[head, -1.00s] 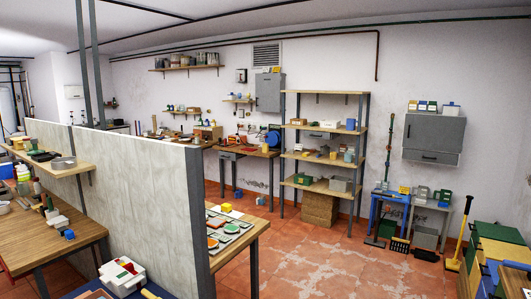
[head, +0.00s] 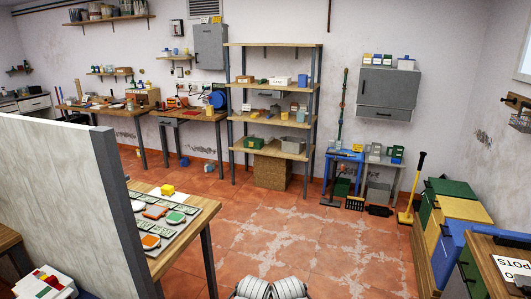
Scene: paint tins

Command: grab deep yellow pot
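No pot that I can clearly tell as the deep yellow pot shows in the head view. A small yellow object (head: 167,189) sits at the back of the near wooden table, by a tray of colored pieces; it is too small to tell what it is. A sign reading POTS (head: 515,268) lies on a wooden surface at the right edge, which the frame cuts off. Neither of my grippers is in view.
A pale partition (head: 70,205) stands close on the left, with the near table (head: 203,215) beside it. Green, yellow and blue cabinets (head: 455,215) line the right. A shelf rack (head: 270,145) stands at the back. The tiled floor (head: 300,225) between is clear.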

